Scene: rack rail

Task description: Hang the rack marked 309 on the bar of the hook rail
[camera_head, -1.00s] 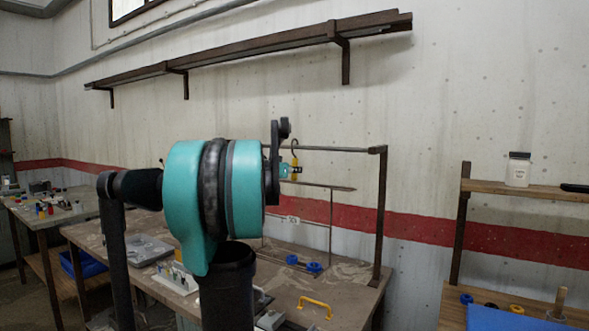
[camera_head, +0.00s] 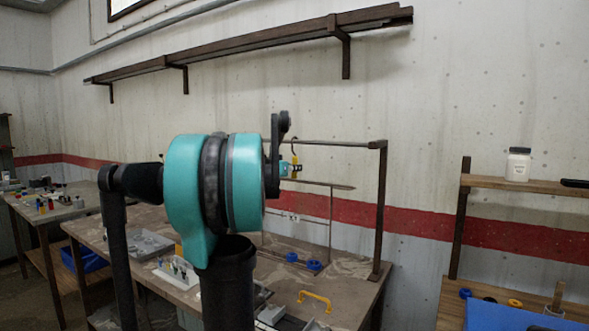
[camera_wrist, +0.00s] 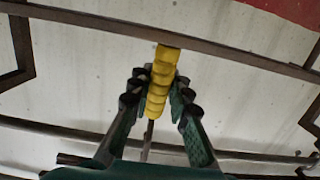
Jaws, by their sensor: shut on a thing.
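My gripper (camera_head: 290,170), largely behind my own arm in the head view, is shut on the yellow grip (camera_wrist: 160,85) of a rack. In the wrist view both fingers press on the grip's sides. The rack's dark hook (camera_head: 294,144) rises above the grip, at about the height of the rail's bar (camera_head: 342,145). I cannot tell whether the hook is around the bar or beside it. The rack's thin wire frame (camera_head: 331,225) hangs below with a small pale label (camera_head: 292,217), too small to read. The bar also crosses the wrist view (camera_wrist: 235,55) by the grip's upper end.
The rail's upright post (camera_head: 381,215) stands on the right of the workbench (camera_head: 350,297). Blue rings (camera_head: 313,265) and a yellow handle (camera_head: 315,299) lie on the bench. A wall shelf (camera_head: 250,48) runs above. A wooden shelf with a white jar (camera_head: 518,164) is at right.

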